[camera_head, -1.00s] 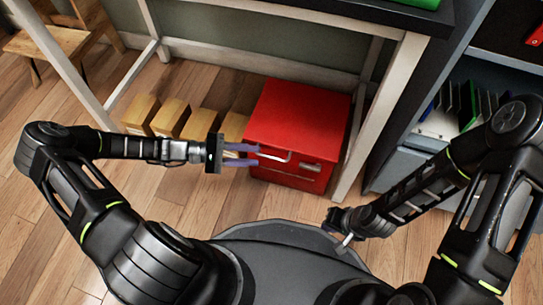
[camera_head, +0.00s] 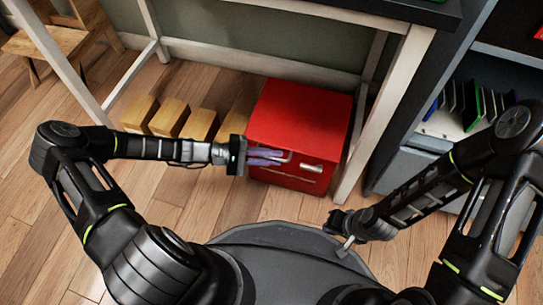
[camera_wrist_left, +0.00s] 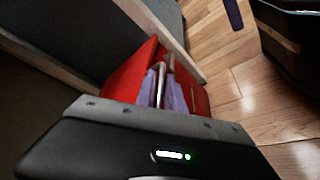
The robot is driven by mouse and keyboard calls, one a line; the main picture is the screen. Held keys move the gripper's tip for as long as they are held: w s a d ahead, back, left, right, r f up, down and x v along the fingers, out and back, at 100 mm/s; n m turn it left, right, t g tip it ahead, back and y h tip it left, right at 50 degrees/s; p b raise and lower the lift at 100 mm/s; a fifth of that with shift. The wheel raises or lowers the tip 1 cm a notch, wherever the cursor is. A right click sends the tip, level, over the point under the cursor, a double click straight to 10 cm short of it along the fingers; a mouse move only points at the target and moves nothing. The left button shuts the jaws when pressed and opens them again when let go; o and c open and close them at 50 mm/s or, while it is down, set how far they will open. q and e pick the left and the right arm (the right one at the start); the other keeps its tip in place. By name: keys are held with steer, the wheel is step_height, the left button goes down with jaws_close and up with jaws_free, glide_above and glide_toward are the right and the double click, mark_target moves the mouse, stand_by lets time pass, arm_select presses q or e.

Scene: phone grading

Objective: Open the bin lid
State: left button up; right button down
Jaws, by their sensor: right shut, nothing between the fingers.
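The red bin (camera_head: 300,112) stands on the floor under a white-framed table, and its lid looks shut. A silver handle (camera_head: 284,158) sits on its near face, with a small bright plate (camera_head: 312,167) to the right. My left gripper (camera_head: 281,157) is at the handle, its two purple fingers close together. In the left wrist view the silver handle (camera_wrist_left: 160,84) shows between the fingers, one on each side, against the red bin (camera_wrist_left: 128,78). The fingers look shut on it; the contact itself is partly hidden. My right gripper (camera_head: 343,229) is shut and empty, right of and nearer than the bin.
Several tan blocks (camera_head: 170,118) stand in a row left of the bin. A white table leg (camera_head: 384,115) stands close to its right side, with a dark shelf unit (camera_head: 405,165) beyond. A wooden chair (camera_head: 45,42) is at the far left.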

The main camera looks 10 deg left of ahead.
arm_select(q)
jaws_close()
stand_by(0.9)
